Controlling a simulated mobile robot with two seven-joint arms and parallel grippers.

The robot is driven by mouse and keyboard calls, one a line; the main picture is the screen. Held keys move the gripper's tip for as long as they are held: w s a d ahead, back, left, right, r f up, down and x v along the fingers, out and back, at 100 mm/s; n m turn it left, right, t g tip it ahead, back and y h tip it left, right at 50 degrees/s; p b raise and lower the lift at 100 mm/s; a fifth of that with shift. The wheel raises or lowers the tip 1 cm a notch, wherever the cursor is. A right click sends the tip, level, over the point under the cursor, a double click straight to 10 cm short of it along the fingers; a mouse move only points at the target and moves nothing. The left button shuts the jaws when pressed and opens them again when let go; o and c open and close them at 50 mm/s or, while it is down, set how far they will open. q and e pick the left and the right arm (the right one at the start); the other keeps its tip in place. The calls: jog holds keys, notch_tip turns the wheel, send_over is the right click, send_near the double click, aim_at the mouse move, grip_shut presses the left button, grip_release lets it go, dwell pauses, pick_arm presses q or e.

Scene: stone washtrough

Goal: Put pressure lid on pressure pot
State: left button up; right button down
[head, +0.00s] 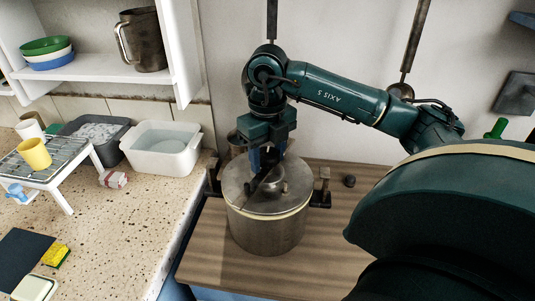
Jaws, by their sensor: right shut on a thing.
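The pressure pot (268,236) is a grey metal cylinder standing on the wooden counter. The pressure lid (240,187) is a round grey metal disc at the pot's top, with a pale band around the edge below it. My right gripper (267,170) reaches down over the lid and is shut on it near its middle. The fingers and arm hide part of the lid's top. I cannot tell whether the lid rests fully on the rim. My left gripper is not in view.
Dark metal brackets (322,190) stand beside the pot, close on its right. A small dark knob (349,181) lies further right. On the left, a stone counter (125,225) holds a white basin (163,166) and a wire rack (60,152) with a yellow cup (35,154).

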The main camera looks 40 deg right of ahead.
jog(key=shift+f, duration=0.15)
dwell(0.4)
dwell(0.4)
jog(key=shift+c, duration=0.7)
grip_release()
jog(key=shift+r+p, duration=0.8)
jog(key=shift+r, duration=0.5)
jog(key=shift+r+p, duration=1.75)
jog(key=shift+r, duration=0.5)
jog(key=shift+s+f, duration=0.1)
